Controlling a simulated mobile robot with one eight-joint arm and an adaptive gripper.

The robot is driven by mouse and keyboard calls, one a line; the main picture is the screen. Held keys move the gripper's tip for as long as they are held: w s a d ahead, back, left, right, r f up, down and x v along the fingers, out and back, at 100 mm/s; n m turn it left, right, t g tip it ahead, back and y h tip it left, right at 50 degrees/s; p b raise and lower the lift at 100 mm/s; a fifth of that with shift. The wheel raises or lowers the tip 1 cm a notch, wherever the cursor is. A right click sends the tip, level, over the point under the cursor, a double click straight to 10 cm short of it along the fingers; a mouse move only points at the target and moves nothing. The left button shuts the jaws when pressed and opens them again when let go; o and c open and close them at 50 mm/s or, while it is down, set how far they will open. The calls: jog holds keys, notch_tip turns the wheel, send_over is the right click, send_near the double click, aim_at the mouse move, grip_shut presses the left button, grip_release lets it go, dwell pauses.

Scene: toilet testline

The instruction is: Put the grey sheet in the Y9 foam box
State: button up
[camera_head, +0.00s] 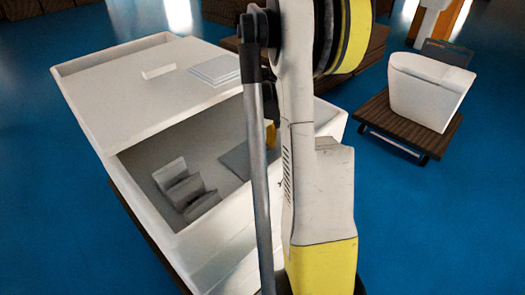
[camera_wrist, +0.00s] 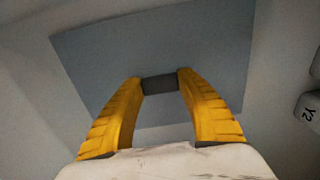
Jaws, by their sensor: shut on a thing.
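The grey sheet (camera_wrist: 150,50) fills the upper middle of the wrist view, flat and tilted in the picture. My gripper (camera_wrist: 160,84) has its yellow fingers on either side of a small dark grey block at the sheet and is shut on it. In the head view, part of the grey sheet (camera_head: 236,161) shows inside the open part of a large white foam box (camera_head: 130,180). A bit of my gripper (camera_head: 270,133) shows behind my arm. I cannot tell whether the sheet touches the box floor. No Y9 label is readable.
Several white and grey blocks (camera_head: 182,187) stand inside the box at the left. Flat pale sheets (camera_head: 215,70) lie on its upper surface. A part marked Y2 (camera_wrist: 309,110) is at the wrist view's right edge. A white toilet (camera_head: 430,90) stands on a wooden pallet (camera_head: 400,122).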

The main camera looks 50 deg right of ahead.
aim_at(263, 148)
jog(key=shift+f, duration=0.2)
jog(key=shift+f, duration=0.1)
jog(key=o, duration=1.1)
notch_tip(263, 148, up, 12)
jog(key=p, duration=0.3)
jog(key=w+a+r+t+h, duration=0.1)
jog(key=a+r, duration=0.2)
jog(key=a, duration=0.6)
jog(key=a+r+t, duration=0.2)
jog(key=a+r, duration=0.2)
jog(key=a, duration=0.6)
jog(key=s+a+t, duration=0.1)
jog(key=s+a, duration=0.1)
jog(key=a, duration=0.3)
jog(key=s+a+t, duration=0.1)
jog(key=s+a, duration=0.1)
jog(key=a, duration=0.4)
jog(key=s+a+n+t+y, duration=0.1)
jog(key=s+a+t, duration=0.1)
jog(key=a, duration=0.4)
jog(key=shift+s+f, duration=0.3)
jog(key=shift+f, duration=0.05)
